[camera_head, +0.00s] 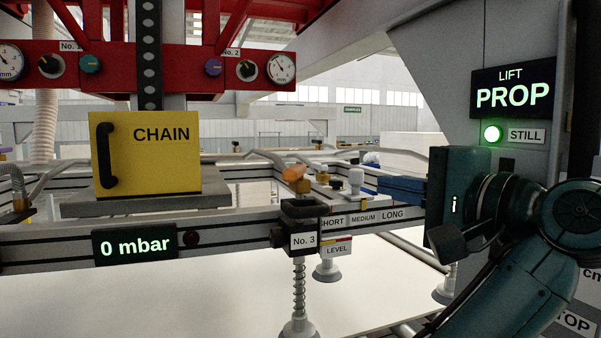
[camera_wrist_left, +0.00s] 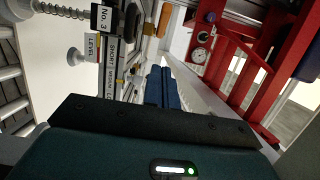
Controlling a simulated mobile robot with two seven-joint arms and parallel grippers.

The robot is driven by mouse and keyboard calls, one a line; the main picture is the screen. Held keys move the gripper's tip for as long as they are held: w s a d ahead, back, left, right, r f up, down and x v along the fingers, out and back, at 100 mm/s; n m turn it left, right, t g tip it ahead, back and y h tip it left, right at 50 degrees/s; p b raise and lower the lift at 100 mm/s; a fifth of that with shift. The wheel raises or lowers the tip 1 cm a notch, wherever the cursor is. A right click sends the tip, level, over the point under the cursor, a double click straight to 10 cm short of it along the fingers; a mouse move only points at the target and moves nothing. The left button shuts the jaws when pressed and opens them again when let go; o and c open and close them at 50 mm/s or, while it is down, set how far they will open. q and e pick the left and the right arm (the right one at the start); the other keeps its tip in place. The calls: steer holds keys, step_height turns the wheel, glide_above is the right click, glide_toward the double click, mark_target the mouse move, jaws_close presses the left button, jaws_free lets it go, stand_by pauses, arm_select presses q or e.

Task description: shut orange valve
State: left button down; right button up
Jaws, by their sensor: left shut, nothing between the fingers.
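The orange valve handle (camera_head: 294,172) sits on a brass fitting above the block labelled No. 3 (camera_head: 303,240), on the grey beam in the middle of the head view. It looks turned roughly along the beam, though its exact angle is hard to tell. My left gripper (camera_head: 382,187) is to the right of the valve, at about its height, with its blue fingers pointing left toward it. The fingers are together and empty, clearly apart from the handle. They also show in the left wrist view (camera_wrist_left: 161,70). An orange-brown piece (camera_wrist_left: 163,20) beyond them may be the handle. My right gripper is out of view.
A small white-capped fitting (camera_head: 356,178) stands between valve and fingers. A yellow CHAIN box (camera_head: 150,150) is to the left. The display (camera_head: 135,247) reads 0 mbar. A red frame (camera_head: 190,70) spans above. The LIFT panel (camera_head: 513,90) reads PROP, with a green STILL lamp.

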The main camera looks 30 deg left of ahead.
arm_select(q)
steer(key=p, duration=0.2)
glide_toward(301, 173)
steer(key=w+a, duration=0.1)
steer(key=w, duration=0.3)
steer(key=shift+s+a+p, duration=0.15)
steer(key=shift+a, duration=0.85)
steer(key=shift+s+a+p, duration=0.15)
steer(key=shift+a, duration=0.9)
steer(key=shift+a, duration=0.1)
